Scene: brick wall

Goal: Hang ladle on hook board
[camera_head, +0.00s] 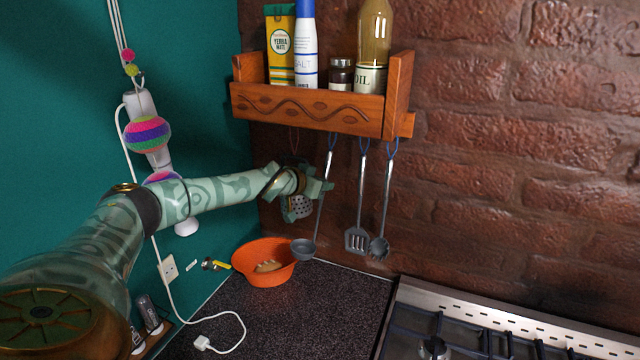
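The ladle (318,215) has a grey bowl and a long metal handle. It slants below the carved wooden hook board (310,108), with a blue loop at its upper end by the board's lower edge. The hook itself is too small to make out. My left gripper (318,187) is beside the upper part of the ladle's handle. I cannot tell whether its fingers close around the handle or only overlap it in view. My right gripper is not in view.
A slotted turner (357,240) and another spoon-like utensil (379,247) hang right of the ladle. An orange bowl (263,262) stands on the dark counter below, left of the stove (480,335). Bottles stand on the board's shelf.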

